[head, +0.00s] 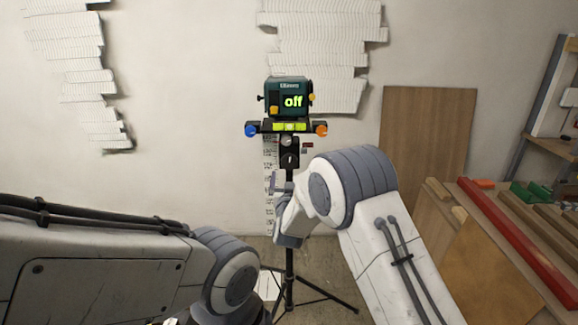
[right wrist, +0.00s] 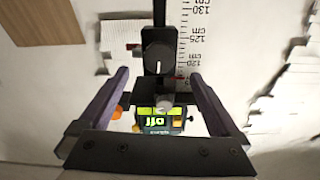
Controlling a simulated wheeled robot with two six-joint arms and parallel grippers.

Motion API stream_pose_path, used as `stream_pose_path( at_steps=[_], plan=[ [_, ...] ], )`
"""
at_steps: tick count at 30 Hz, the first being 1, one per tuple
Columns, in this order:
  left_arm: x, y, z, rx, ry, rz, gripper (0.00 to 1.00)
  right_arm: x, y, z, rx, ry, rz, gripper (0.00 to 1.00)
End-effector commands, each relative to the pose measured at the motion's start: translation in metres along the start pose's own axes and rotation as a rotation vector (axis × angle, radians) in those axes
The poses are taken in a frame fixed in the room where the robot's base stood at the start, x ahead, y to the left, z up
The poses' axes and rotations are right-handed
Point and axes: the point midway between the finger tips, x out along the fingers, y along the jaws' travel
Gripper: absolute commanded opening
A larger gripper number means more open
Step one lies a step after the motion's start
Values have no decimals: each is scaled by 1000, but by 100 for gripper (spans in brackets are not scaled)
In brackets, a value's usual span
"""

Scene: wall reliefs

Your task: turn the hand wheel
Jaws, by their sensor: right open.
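A green device (head: 288,97) with a lit "off" display stands on a black tripod (head: 289,260). Below it, a round black knob with a white mark, apparently the hand wheel (head: 290,160), sits on the tripod column. In the right wrist view the hand wheel (right wrist: 159,58) shows upside down, with the device (right wrist: 160,124) below it. My right gripper (head: 279,183) is just below the hand wheel in the head view. In the right wrist view its open fingers (right wrist: 160,78) stand left and right of the wheel, apart from it. My left gripper is not in view.
A blue knob (head: 251,131) and an orange knob (head: 321,130) flank a yellow-green level vial (head: 290,127) under the device. A measuring scale (head: 268,170) is on the wall behind. Planks and a red beam (head: 520,240) lie at the right.

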Motion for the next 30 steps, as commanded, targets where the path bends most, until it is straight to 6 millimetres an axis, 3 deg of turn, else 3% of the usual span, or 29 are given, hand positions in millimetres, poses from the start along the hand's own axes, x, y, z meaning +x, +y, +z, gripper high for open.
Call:
stream_pose_path(
  at_steps=[6, 12, 19, 28, 29, 30],
  plan=[
    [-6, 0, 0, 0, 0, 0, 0, 40, 1, 0, 0, -1, 1, 98],
    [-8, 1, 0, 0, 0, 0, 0, 67, 1, 0, 0, -1, 1, 98],
    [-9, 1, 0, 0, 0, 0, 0, 81, 1, 0, -1, -2, 0, 98],
    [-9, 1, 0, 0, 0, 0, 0, 83, 1, 0, -2, -3, 0, 98],
    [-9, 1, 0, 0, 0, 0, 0, 83, 1, 0, -1, -3, 0, 91],
    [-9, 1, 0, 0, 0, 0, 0, 83, 1, 0, -1, -3, 0, 75]
  ],
)
